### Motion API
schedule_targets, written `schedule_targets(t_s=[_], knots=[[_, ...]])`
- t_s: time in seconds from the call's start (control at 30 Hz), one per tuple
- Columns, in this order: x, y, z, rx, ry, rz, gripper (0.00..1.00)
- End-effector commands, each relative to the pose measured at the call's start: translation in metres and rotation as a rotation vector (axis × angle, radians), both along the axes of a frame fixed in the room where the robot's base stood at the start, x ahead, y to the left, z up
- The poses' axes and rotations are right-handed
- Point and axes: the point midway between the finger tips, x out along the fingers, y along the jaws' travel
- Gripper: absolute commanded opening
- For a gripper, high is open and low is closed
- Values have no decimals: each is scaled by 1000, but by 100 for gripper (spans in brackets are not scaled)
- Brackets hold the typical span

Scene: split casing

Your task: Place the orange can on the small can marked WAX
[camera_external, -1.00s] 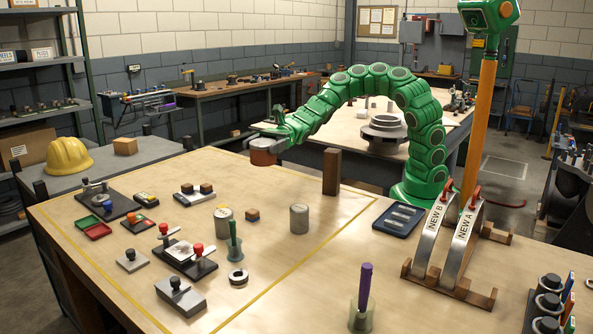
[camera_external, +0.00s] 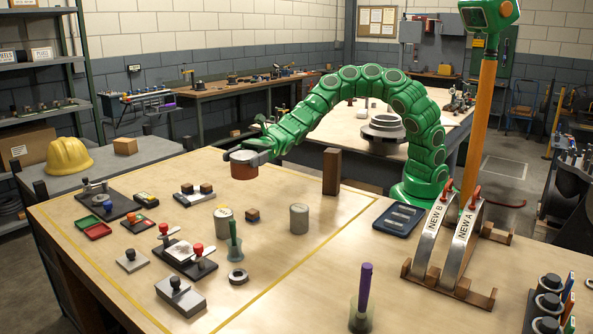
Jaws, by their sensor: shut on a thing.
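The orange can (camera_external: 243,172) is in my gripper (camera_external: 246,157), which is shut on it. It hangs upright above the far part of the wooden table, clear of the top. Two small grey cans stand upright on the table in front of it. One grey can (camera_external: 224,220) has a yellowish top and is nearly below the orange can in the picture. The other grey can (camera_external: 299,218) stands further right. Their markings are too small to read, so I cannot tell which one is marked WAX.
A green-handled tool (camera_external: 235,243) stands close in front of the left can. A tall brown post (camera_external: 331,172) rises behind the right can. The table (camera_external: 300,265) is clear in front of the right can.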

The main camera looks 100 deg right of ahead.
Motion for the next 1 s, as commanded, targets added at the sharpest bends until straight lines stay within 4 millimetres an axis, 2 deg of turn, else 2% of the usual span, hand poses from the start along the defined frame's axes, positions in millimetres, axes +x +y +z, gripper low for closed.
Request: schedule_targets(t_s=[0.27, 0.4, 0.73, 1.0], knots=[[26, 10, -13, 0, -1, 3, 41], [36, 13, -27, 0, 1, 1, 41], [57, 21, -55, 0, 1, 3, 41], [67, 23, -65, 2, -2, 2, 41]])
